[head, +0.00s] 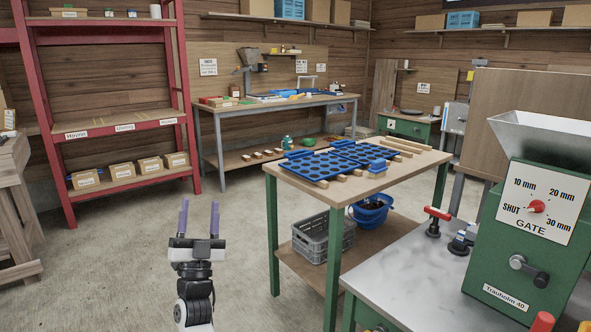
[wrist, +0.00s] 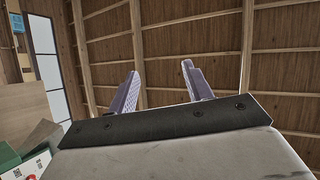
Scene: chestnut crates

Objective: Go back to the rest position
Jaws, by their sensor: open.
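My gripper (head: 199,219) points straight up at the lower left of the head view. Its two purple-grey fingers stand apart with nothing between them. In the wrist view the fingers of my gripper (wrist: 160,88) are also apart and empty, seen against a wooden wall with battens. The gripper is over the open concrete floor, left of the wooden table and touching nothing.
A wooden table (head: 392,172) with green legs bears blue trays (head: 318,166). A grey crate (head: 323,237) and a blue basket (head: 371,212) are beneath it. A green machine (head: 528,238) stands right, a red shelf (head: 113,128) left. Floor (head: 120,265) around my gripper is clear.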

